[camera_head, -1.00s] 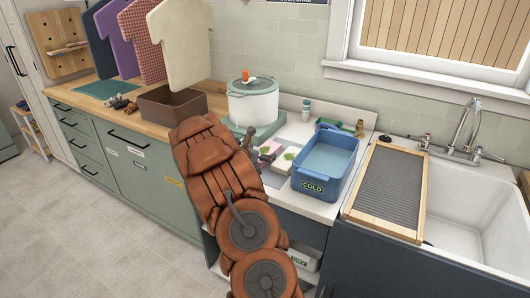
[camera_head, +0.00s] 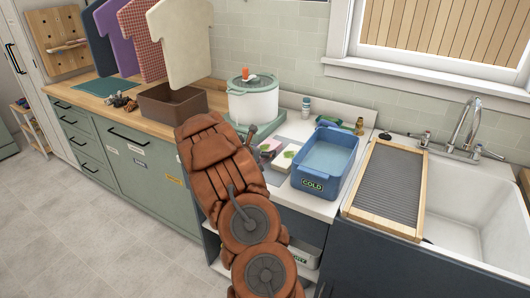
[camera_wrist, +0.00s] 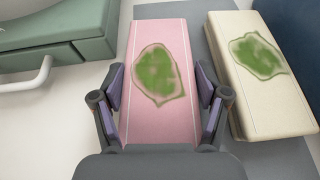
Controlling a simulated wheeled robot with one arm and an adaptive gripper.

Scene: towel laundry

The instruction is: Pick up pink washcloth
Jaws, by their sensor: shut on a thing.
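The pink washcloth (camera_wrist: 165,110) is a folded rectangle with a green stain on top. In the wrist view it lies lengthwise between the two purple-padded fingers of my gripper (camera_wrist: 163,105), which are shut on its sides. In the head view only a bit of the pink washcloth (camera_head: 270,146) shows beside my arm. A cream washcloth (camera_wrist: 270,75), also with a green stain, lies to its right, apart from it; it also shows in the head view (camera_head: 284,160). My gripper is mostly hidden behind my arm in the head view.
A blue tub marked COLD (camera_head: 314,185) stands right of the cloths. A white pot (camera_head: 253,106) on a green stove stands behind. A brown bin (camera_head: 171,104) is at left. A washboard (camera_head: 390,190) lies over the sink's left side (camera_head: 486,225).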

